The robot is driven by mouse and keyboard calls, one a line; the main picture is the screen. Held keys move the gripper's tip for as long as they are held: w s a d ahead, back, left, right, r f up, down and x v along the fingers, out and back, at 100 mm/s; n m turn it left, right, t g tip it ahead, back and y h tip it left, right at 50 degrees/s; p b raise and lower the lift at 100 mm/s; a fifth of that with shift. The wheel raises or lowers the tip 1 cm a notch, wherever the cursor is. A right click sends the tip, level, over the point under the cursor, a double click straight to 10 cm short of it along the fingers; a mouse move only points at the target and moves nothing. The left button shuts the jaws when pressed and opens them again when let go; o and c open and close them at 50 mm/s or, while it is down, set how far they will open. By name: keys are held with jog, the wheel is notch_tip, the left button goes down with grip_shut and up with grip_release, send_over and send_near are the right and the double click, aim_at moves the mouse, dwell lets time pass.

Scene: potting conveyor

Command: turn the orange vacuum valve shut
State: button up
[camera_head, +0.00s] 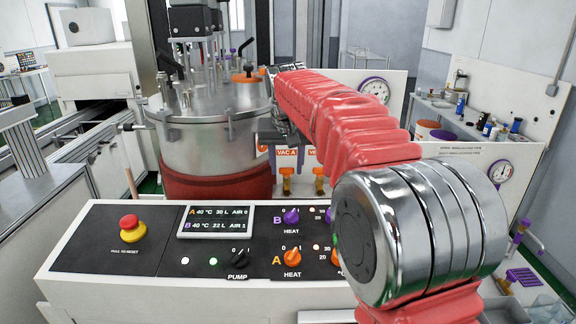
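An orange valve (287,171) sits under an orange label reading VAC A (287,152), on the white panel behind the control console. A second small orange valve (318,174) sits to its right, under a label partly covered by my red-sleeved arm. My arm reaches from the lower right to the middle of the view. My gripper (272,137) is only partly visible at its far end, beside the metal vessel and above and left of the VAC A label. Its fingers are not clear, and I see nothing held in it. The small size of the valves hides their exact handle angle.
The control console (130,262) stands in front, with a red stop button (130,228), a display (217,220) and purple and orange knobs. The metal vessel (212,133) stands behind it. A purple-handled valve (520,232) is at the right. A cluttered bench (440,104) lies far right.

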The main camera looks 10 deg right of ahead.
jog(key=shift+o, duration=0.7)
jog(key=shift+r, duration=0.15)
jog(key=v, duration=1.3)
jog(key=shift+s+r, duration=0.15)
jog(key=shift+r, duration=0.05)
